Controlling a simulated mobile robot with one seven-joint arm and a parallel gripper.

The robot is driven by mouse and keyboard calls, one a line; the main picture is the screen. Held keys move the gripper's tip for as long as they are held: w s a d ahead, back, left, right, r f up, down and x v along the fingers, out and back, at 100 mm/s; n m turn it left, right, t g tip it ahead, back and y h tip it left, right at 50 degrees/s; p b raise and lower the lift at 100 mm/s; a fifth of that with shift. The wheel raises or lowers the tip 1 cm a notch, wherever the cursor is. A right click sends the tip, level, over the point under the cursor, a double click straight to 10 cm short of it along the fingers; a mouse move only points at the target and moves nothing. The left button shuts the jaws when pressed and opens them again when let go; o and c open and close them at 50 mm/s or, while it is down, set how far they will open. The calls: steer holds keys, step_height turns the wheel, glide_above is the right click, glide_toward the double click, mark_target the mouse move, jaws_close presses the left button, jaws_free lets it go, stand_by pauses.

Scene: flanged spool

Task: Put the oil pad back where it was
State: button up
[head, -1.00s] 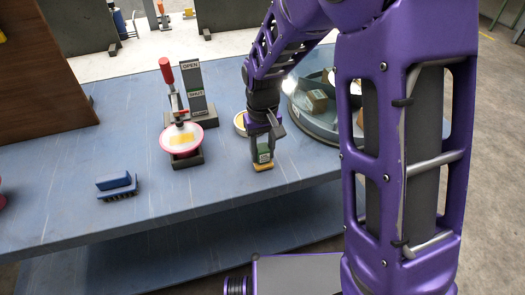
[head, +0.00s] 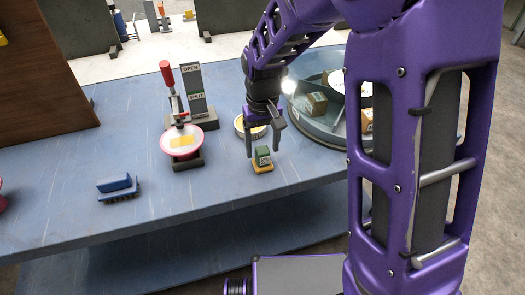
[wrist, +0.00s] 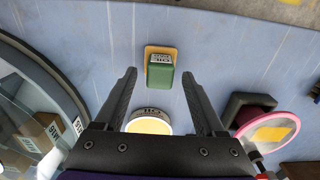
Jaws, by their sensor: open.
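The oil pad (head: 262,158) is a small green block on a yellow-tan base. It rests on the blue table near its front edge. In the wrist view the oil pad (wrist: 160,70) lies just beyond the fingertips, centred between them, with its label showing. My gripper (head: 263,150) is open and empty, with its fingers above and behind the pad, apart from it. In the wrist view my gripper (wrist: 160,78) shows both fingers spread wide. A round tin (head: 248,128) with a pale yellow top stands behind the pad, partly hidden by my gripper in the head view.
A red-handled clamp (head: 168,85) holds a pink-rimmed disc (head: 182,140) left of my gripper, beside an OPEN/SHUT sign (head: 195,90). A blue brush (head: 116,186) lies further left. A round glass-sided tray (head: 315,128) with small boxes stands at right.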

mark_target(262, 149)
step_height(262, 149, up, 9)
steer(key=p, duration=0.1)
steer(key=shift+a, duration=0.1)
stand_by(0.5)
